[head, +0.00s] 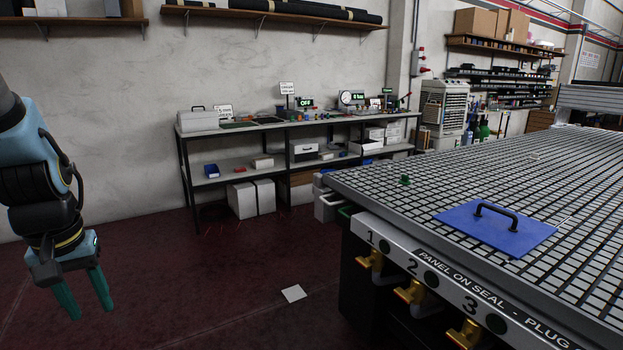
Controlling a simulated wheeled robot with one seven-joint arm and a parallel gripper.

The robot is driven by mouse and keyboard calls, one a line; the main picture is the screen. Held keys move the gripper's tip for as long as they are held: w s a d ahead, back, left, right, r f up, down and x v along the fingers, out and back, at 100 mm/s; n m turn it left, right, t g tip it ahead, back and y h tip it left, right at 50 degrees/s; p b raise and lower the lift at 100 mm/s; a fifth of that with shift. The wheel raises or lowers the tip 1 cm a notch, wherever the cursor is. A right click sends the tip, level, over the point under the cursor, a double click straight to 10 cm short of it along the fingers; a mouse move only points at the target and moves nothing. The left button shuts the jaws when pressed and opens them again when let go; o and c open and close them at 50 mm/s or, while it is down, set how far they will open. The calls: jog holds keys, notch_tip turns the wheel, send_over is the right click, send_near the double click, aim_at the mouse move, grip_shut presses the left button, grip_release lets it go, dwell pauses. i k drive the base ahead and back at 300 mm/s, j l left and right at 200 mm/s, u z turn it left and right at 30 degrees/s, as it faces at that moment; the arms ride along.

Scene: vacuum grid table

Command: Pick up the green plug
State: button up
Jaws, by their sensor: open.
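A small green plug (405,180) stands on the grid table (362,187) near its left corner, to the left of a blue panel. My gripper (86,306) hangs at the far left of the head view, pointing down over the dark red floor. Its two teal fingers are apart with nothing between them. It is well away from the plug, with open floor between it and the table.
A blue panel (504,241) with a black handle lies on the grid table. Yellow valves (411,293) stick out below its numbered front edge. A cluttered workbench (203,133) stands along the back wall. A white sheet (293,293) lies on the floor.

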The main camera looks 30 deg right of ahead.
aim_at(404, 180)
jog(key=i+l+z, duration=0.2)
jog(key=i+l, duration=0.15)
jog(key=i+l+z, duration=0.25)
jog(key=i+l, duration=0.15)
jog(key=l, duration=0.15)
jog(key=i+l+z, duration=0.2)
jog(key=i, duration=0.25)
jog(key=i+l+z, duration=0.2)
jog(key=i+l, duration=0.2)
jog(key=i+l+z, duration=0.25)
jog(key=i, duration=0.25)
jog(key=j, duration=0.1)
